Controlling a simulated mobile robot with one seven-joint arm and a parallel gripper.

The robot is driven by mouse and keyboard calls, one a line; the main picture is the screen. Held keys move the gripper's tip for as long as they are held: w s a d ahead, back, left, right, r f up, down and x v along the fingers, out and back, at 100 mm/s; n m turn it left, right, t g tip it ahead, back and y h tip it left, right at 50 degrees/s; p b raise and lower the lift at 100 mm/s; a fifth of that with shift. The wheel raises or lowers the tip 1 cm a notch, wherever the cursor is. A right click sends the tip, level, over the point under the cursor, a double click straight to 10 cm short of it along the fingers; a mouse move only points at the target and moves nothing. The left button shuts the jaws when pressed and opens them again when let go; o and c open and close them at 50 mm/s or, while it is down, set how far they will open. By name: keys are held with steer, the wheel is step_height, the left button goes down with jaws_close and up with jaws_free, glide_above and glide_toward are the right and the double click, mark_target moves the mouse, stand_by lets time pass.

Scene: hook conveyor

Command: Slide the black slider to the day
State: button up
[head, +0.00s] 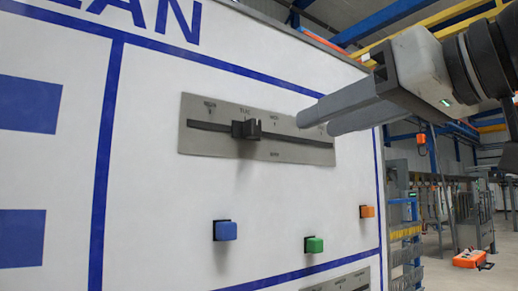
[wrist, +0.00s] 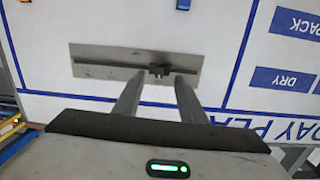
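The black slider (head: 246,129) sits on a dark horizontal slot in a grey metal plate (head: 308,153) on the white board. It stands left of the plate's middle, just under the second label from the left in the upper row. The small labels are hard to read. My gripper (head: 313,124) is open and empty, with its fingertips over the right part of the plate in the head view. In the wrist view the slider (wrist: 158,71) appears just beyond the gap between the gripper's fingertips (wrist: 156,77). I see no contact between them.
Below the plate, a blue button (head: 225,231), a green button (head: 314,245) and an orange button (head: 367,211) stick out from the board. Another grey plate (head: 345,284) shows at the bottom edge. The board's right edge borders an open hall with racks.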

step_height(320, 180, up, 3)
steer(key=p, duration=0.2)
glide_toward(257, 126)
steer(key=shift+n+t+y, duration=0.3)
steer(key=shift+n, duration=0.1)
steer(key=x, duration=0.9)
steer(key=shift+w+f, duration=0.1)
steer(key=shift+f, duration=0.15)
jaws_close()
